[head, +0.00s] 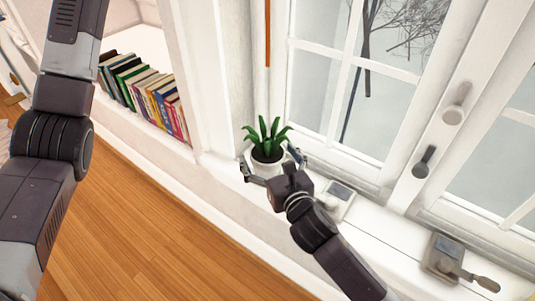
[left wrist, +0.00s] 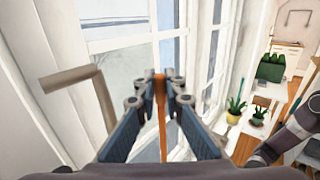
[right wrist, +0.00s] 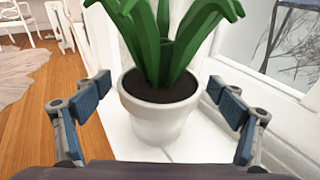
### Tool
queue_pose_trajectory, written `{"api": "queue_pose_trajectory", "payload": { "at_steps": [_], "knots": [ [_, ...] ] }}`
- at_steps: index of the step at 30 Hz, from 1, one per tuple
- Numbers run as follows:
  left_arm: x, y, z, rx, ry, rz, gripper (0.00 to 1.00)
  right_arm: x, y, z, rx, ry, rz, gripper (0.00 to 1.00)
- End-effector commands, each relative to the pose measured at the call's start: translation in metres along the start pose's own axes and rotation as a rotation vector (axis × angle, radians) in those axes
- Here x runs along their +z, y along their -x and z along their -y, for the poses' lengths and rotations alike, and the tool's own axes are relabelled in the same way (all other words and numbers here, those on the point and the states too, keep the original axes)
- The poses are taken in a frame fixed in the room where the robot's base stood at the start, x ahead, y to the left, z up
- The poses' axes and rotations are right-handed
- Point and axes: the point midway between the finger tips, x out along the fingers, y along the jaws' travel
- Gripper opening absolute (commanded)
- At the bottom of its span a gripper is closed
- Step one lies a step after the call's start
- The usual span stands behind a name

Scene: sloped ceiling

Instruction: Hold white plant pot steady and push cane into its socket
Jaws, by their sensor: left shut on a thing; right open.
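The white plant pot (head: 266,168) with a green leafy plant stands upright on the white windowsill. In the right wrist view the pot (right wrist: 155,122) shows dark soil, and no socket can be made out. My right gripper (right wrist: 163,98) is open with one finger on each side of the pot, with gaps visible on both sides; in the head view it (head: 272,172) is at the pot. The orange-brown cane (head: 267,33) hangs upright above the pot, its lower end apart from the plant. My left gripper (left wrist: 160,95) is shut on the cane (left wrist: 162,125) and is outside the head view.
Window frames (head: 345,62) rise close behind the pot. Grey metal fittings (head: 440,255) sit on the sill to the right. A row of books (head: 150,95) stands at the left. The wooden floor (head: 140,225) below is clear.

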Motion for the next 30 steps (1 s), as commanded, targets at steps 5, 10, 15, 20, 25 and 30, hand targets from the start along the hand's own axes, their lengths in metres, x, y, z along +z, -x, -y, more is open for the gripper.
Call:
{"api": "queue_pose_trajectory", "payload": {
  "at_steps": [5, 10, 15, 20, 25, 30],
  "knots": [
    [0.0001, -0.0001, 0.0001, 0.0, 0.0, 0.0, 0.0, 0.0001, -0.0023, -0.0001, 0.0, 0.0, 0.0, 0.89],
    [0.0001, -0.0001, 0.0001, 0.0, 0.0, 0.0, 0.0, 0.0001, -0.0021, -0.0002, 0.0, 0.0, 0.0, 0.85],
    [0.0001, -0.0001, 0.0001, 0.0, 0.0, 0.0, 0.0, 0.0001, -0.002, -0.0002, 0.0, 0.0, 0.0, 0.67],
    [0.0001, -0.0001, 0.0001, 0.0, 0.0, 0.0, 0.0, 0.0, -0.0019, -0.0002, 0.0, 0.0, 0.0, 0.49],
    [0.0001, -0.0001, 0.0001, 0.0, 0.0, 0.0, 0.0, 0.0, -0.0019, -0.0002, 0.0, 0.0, 0.0, 0.3],
    [-0.002, -0.0001, -0.0003, -0.001, 0.001, 0.0, 0.0, -0.0002, -0.0019, -0.0002, 0.0, 0.0, 0.0, 0.2]
  ]
}}
